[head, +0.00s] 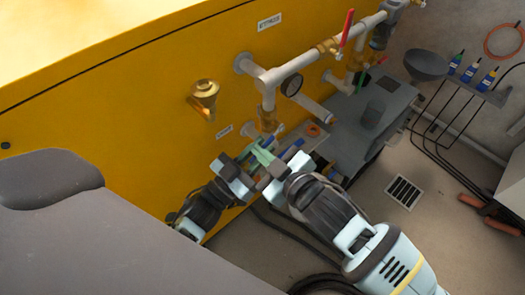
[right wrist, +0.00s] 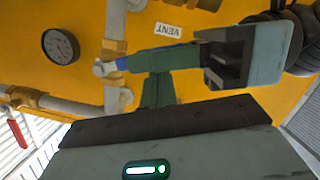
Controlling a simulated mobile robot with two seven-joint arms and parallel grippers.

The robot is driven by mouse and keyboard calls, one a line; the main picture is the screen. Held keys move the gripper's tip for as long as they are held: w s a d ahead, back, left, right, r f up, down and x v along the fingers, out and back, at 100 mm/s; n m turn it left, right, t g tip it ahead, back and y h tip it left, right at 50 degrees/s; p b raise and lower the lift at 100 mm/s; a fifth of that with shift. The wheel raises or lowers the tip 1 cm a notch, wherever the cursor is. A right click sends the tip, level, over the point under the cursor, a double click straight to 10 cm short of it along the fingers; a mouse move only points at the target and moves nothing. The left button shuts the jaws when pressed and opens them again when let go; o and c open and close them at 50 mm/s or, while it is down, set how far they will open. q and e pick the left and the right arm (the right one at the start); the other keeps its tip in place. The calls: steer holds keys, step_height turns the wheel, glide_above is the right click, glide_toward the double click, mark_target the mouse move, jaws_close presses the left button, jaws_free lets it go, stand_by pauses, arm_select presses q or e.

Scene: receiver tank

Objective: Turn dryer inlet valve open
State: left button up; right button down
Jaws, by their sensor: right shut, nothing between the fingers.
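No label reading dryer inlet shows, so I cannot tell which valve is meant. A valve with a red lever (head: 346,28) sits on the pale upper pipe; the lever stands out across the pipe. A blue handle (right wrist: 160,58) on a brass valve lies beside the VENT label (right wrist: 168,30) in the right wrist view. My left gripper (head: 245,163) is close to this blue handle; the dark jaws (right wrist: 228,60) are at its end, and whether they grip it is unclear. My right gripper (head: 268,165) is shut and empty beside the left one. A green piece (right wrist: 157,90) shows between them.
The yellow tank (head: 130,120) rises behind the pipes. A pressure gauge (head: 291,84) and a brass funnel-shaped fitting (head: 204,97) are near the grippers. A grey unit (head: 365,120) stands to the right. Dark hoses (head: 275,225) lie on the floor.

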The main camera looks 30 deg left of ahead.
arm_select(q)
steer(key=shift+d+r, duration=0.25)
steer(key=shift+r, duration=0.2)
arm_select(e)
steer(key=shift+w+d+f, duration=0.15)
steer(key=shift+d+f, duration=0.05)
steer(key=shift+f, duration=0.3)
arm_select(q)
steer(key=v, duration=0.8)
steer(key=shift+a+f, duration=0.2)
steer(key=shift+f, duration=0.2)
arm_select(e)
steer(key=shift+a+r, duration=0.1)
steer(key=shift+r, duration=0.15)
arm_select(q)
steer(key=shift+s, duration=0.1)
